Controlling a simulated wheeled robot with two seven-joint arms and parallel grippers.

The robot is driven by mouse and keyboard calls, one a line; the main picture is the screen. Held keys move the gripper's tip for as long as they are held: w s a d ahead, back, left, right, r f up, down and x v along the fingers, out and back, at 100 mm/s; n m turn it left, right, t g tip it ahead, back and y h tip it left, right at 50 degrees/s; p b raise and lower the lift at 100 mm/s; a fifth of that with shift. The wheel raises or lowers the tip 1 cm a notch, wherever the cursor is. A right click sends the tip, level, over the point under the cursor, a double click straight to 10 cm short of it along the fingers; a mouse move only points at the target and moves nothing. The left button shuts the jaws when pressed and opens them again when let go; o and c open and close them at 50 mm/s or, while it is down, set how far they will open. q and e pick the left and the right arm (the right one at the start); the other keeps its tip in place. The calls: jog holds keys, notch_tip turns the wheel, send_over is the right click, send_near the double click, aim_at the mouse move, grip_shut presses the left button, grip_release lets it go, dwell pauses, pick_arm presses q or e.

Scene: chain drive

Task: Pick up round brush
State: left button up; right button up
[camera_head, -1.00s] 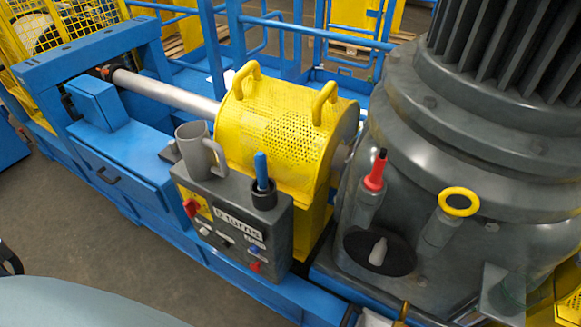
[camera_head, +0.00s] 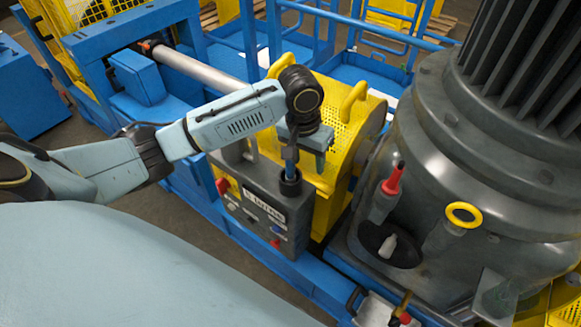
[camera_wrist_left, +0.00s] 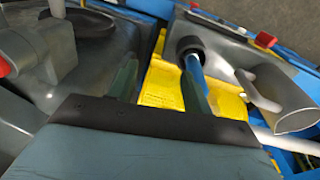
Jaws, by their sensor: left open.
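A blue handle (camera_head: 292,175), likely the round brush, stands upright in a black cup (camera_head: 290,188) on the grey control box (camera_head: 262,212). Its lower end is hidden in the cup. In the left wrist view the blue handle (camera_wrist_left: 197,75) lies beside one finger, with the black cup (camera_wrist_left: 188,47) beyond the fingertips. My left gripper (camera_head: 290,158) points down just above the cup, its fingers apart. I cannot tell whether the handle lies between the fingers (camera_wrist_left: 158,72) or outside them. My right gripper is in neither view.
A yellow perforated guard (camera_head: 340,140) with handles stands right behind the box. The big grey motor housing (camera_head: 450,200) stands on the right, with a red-tipped fitting (camera_head: 393,180) and yellow ring (camera_head: 464,215).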

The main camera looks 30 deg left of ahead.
pick_arm(q)
jog(key=w+a+r+n+g+y, duration=0.1)
jog(key=w+a+r+n, duration=0.15)
jog(key=a+r, duration=0.5)
send_near(290, 170)
jog(key=shift+w+a, duration=0.55)
jog(key=shift+w, duration=0.15)
jog(key=shift+s+d+f+p, duration=0.15)
jog(key=shift+f+p, duration=0.05)
jog(key=shift+f, duration=1.15)
jog(key=shift+s+d+f+p, duration=0.1)
jog(key=shift+f+p, duration=0.05)
jog(key=shift+f, duration=1.2)
jog(key=shift+c, duration=0.3)
jog(key=c, duration=1)
